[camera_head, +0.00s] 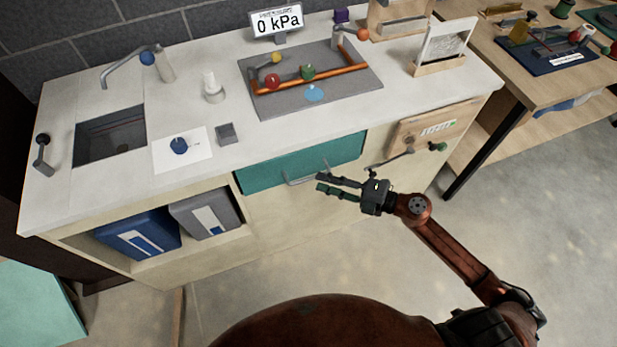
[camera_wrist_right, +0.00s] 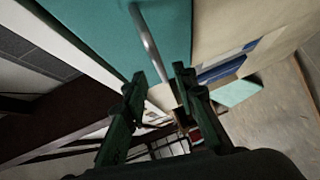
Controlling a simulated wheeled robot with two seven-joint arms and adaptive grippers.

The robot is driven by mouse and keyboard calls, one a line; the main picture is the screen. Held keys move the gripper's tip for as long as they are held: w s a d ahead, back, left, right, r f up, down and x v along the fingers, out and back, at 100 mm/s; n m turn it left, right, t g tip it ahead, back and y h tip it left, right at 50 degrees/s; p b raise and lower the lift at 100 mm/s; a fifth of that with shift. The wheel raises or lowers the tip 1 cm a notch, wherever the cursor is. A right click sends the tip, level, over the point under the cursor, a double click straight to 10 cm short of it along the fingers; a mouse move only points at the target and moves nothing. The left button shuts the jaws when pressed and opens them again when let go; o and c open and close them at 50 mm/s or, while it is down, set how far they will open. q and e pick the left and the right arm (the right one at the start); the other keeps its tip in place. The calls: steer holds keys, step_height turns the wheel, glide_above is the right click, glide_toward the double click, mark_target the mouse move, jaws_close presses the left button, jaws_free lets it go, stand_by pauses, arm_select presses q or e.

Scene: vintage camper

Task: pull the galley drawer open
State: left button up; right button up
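The galley drawer has a teal front (camera_head: 270,172) that looks flush with the cabinet, so it appears closed. Its metal bar handle (camera_head: 300,180) sits along the lower part of the front. In the right wrist view the teal front (camera_wrist_right: 90,30) and the handle (camera_wrist_right: 147,35) show close up. My right gripper (camera_head: 320,181) is at the handle's right end, with its two dark green fingers apart. In the wrist view the handle runs down toward the gap between the fingertips (camera_wrist_right: 160,72). I cannot tell whether they touch it. My left gripper is not in view.
A wooden panel with knobs (camera_head: 425,130) is right of the drawer. Floor in front is clear.

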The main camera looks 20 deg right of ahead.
mark_target(310, 179)
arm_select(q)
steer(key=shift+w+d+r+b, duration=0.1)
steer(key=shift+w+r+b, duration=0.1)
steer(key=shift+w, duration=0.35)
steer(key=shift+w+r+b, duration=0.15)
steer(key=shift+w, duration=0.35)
arm_select(e)
steer(key=shift+x, duration=2.65)
steer(key=shift+c, duration=0.6)
jaws_close()
steer(key=shift+f, duration=0.1)
